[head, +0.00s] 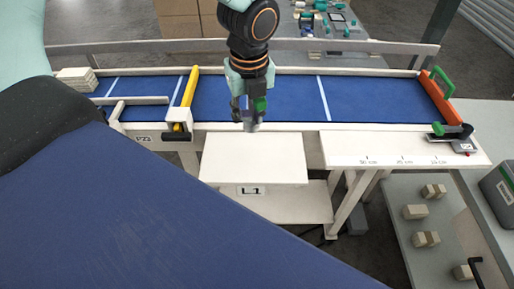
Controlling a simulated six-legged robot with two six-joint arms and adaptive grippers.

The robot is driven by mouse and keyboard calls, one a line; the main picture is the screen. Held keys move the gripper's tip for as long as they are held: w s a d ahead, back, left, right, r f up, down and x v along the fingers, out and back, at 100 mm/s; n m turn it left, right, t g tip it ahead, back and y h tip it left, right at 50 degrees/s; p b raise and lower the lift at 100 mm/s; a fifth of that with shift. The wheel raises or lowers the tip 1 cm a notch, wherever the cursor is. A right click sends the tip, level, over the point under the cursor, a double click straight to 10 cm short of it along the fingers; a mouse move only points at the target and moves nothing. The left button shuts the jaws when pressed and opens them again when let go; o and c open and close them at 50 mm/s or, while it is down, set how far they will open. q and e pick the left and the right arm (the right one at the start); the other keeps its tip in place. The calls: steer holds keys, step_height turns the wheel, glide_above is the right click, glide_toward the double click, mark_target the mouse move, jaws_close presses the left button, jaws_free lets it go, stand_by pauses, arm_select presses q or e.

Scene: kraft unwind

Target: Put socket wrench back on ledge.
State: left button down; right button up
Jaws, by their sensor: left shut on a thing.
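My left gripper (249,108) hangs down from the top of the head view, over the front edge of the blue bed. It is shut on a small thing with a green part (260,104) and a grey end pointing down. I take it for the socket wrench, though the fingers hide much of it. A white ledge (250,163) with a label reading L1 is below and just in front of the gripper. Its top looks bare. The held thing appears above the ledge's back edge, apart from its top. My right gripper is not in view.
The blue bed (295,96) has white rails and a yellow-handled bar (189,88). An orange end stop (436,97) with green handle stands at right. A white marked shelf (395,150) carries a dark clamp-like device (455,135). A large blue surface hides the lower left.

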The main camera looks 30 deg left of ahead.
mark_target(250, 130)
arm_select(q)
steer(key=f, duration=0.6)
steer(key=shift+w+a+f+b, duration=0.2)
steer(key=shift+w+a+b, duration=0.05)
steer(key=shift+b, duration=0.15)
steer(key=shift+s+d+f, duration=0.2)
steer(key=shift+s+f, duration=0.05)
steer(key=shift+f, duration=0.15)
step_height(250, 130, down, 3)
steer(key=shift+a+f+b, duration=0.1)
steer(key=shift+a+b, duration=0.05)
steer(key=shift+b, duration=0.35)
steer(key=shift+w, duration=0.25)
steer(key=shift+f, duration=0.1)
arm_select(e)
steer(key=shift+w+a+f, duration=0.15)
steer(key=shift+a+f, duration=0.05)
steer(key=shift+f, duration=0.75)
arm_select(q)
steer(key=c, duration=1.2)
jaws_free()
steer(key=shift+s, duration=0.3)
steer(key=shift+o, duration=0.9)
steer(key=shift+w, duration=0.2)
